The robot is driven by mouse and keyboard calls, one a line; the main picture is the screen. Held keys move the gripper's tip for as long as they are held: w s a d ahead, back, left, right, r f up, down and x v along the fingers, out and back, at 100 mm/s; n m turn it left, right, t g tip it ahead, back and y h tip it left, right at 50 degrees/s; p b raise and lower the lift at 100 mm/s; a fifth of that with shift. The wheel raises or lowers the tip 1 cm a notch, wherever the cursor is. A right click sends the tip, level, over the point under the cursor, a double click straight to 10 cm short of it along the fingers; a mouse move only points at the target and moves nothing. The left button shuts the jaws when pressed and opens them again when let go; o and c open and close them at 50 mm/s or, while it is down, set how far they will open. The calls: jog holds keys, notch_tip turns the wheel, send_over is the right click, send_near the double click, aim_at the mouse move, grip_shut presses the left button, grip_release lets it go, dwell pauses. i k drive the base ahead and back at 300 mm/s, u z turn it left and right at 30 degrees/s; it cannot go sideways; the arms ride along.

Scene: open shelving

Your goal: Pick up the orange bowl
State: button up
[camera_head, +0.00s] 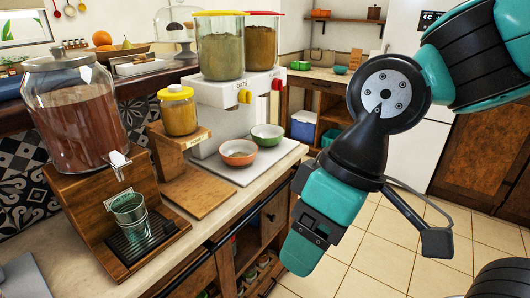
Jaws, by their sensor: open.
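My gripper (298,262) hangs at the right, in front of the counter edge, pointing down and apart from the bowl. It is open, though its fingers largely overlap from this angle. I see nothing held in it.
A wooden board (200,198) lies bare in front. Open tiled floor (390,240) is at the right.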

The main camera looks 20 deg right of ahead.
aim_at(237, 153)
jog(key=z, duration=0.1)
jog(key=i, duration=0.95)
jog(key=z, duration=0.25)
